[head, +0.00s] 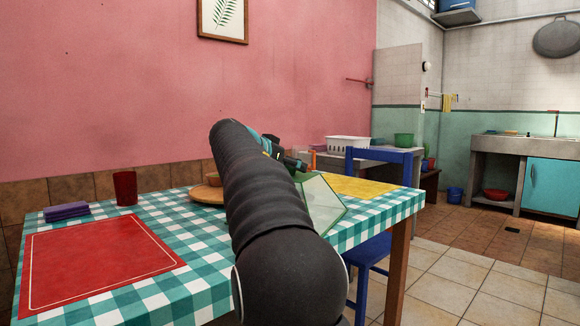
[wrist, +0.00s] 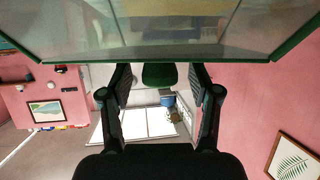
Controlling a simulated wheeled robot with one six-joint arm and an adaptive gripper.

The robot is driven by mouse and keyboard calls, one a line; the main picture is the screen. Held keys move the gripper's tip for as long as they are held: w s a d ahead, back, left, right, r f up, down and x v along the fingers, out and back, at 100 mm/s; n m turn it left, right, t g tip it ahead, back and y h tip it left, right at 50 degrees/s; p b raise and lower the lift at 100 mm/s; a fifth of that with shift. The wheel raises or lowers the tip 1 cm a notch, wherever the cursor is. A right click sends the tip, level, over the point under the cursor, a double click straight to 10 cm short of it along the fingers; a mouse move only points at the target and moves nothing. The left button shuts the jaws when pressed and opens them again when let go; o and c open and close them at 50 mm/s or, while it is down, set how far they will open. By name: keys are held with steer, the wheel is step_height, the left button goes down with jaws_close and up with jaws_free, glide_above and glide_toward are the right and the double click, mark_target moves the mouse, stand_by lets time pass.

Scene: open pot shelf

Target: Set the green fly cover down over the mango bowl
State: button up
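The green fly cover (head: 322,203) has pale see-through panels and green edges. In the head view it shows right of my arm, over the table's near right edge, and is partly hidden. In the wrist view its panel (wrist: 160,45) fills the top. Its green knob (wrist: 160,76) appears between the two fingers of my gripper (wrist: 160,82), with a gap on each side. My gripper looks open; the head view (head: 284,160) shows it small behind my arm. A round wooden piece (head: 205,195) shows left of my arm; the mango bowl is mostly or wholly hidden.
The checked table (head: 150,220) holds a red mat (head: 95,260), a dark red cup (head: 125,188), purple cloths (head: 67,211) and a yellow mat (head: 372,188). A blue chair (head: 365,255) stands close to the table's right side. Open floor lies to the right.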

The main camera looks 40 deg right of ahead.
steer(key=shift+a, duration=0.1)
steer(key=v, duration=1.2)
stand_by(0.4)
